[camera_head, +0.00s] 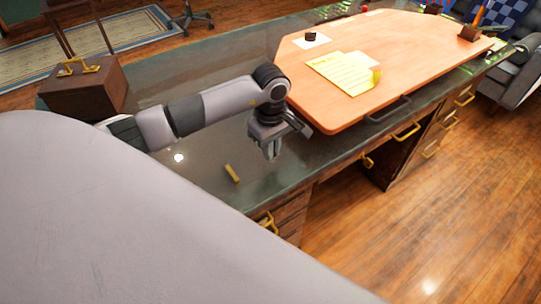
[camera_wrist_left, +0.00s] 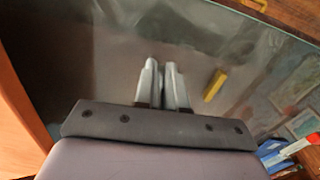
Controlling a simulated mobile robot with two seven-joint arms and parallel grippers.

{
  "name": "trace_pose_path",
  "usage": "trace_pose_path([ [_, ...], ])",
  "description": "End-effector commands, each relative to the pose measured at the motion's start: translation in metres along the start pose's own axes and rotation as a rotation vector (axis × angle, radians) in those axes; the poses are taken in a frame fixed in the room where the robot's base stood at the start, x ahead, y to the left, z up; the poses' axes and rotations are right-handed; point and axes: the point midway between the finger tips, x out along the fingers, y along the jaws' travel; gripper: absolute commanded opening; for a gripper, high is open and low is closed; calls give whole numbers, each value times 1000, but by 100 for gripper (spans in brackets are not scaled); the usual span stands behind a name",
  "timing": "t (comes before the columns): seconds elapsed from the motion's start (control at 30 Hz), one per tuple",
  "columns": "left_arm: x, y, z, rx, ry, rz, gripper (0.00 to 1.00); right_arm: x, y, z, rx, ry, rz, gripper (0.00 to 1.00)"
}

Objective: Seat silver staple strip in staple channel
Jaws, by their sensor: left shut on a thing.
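My left gripper (camera_head: 271,152) is over the glossy dark desk top, pointing down, just off the near left corner of the wooden board. In the left wrist view its two silver fingers (camera_wrist_left: 163,86) are nearly together. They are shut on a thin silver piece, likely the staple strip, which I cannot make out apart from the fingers. A small yellow bar (camera_head: 232,173) lies on the desk below and left of the gripper; it also shows right of the fingers in the wrist view (camera_wrist_left: 215,85). I cannot make out a staple channel. My right gripper is not in view.
The pale wooden board (camera_head: 330,108) covers the desk's middle, with a yellow sheet (camera_head: 340,72) and a small black object (camera_head: 311,37) on it. A brown box (camera_head: 86,92) with a yellow handle stands at the left. Desk top around the yellow bar is clear.

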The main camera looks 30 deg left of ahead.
Motion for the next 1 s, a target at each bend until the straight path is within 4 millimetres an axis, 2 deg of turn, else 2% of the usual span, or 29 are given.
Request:
trace_pose_path([
  [0.3, -94, 1, -1, 0, 3, 8, 0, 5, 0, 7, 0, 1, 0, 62],
  [0.5, -138, 1, 0, 1, 2, 5, 0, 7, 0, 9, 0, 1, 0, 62],
  [0.7, -159, 0, 0, 0, 1, 2, 0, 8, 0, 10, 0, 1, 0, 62],
  [1.0, -162, -1, 3, 50, 3, 1, 0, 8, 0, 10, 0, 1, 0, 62],
])
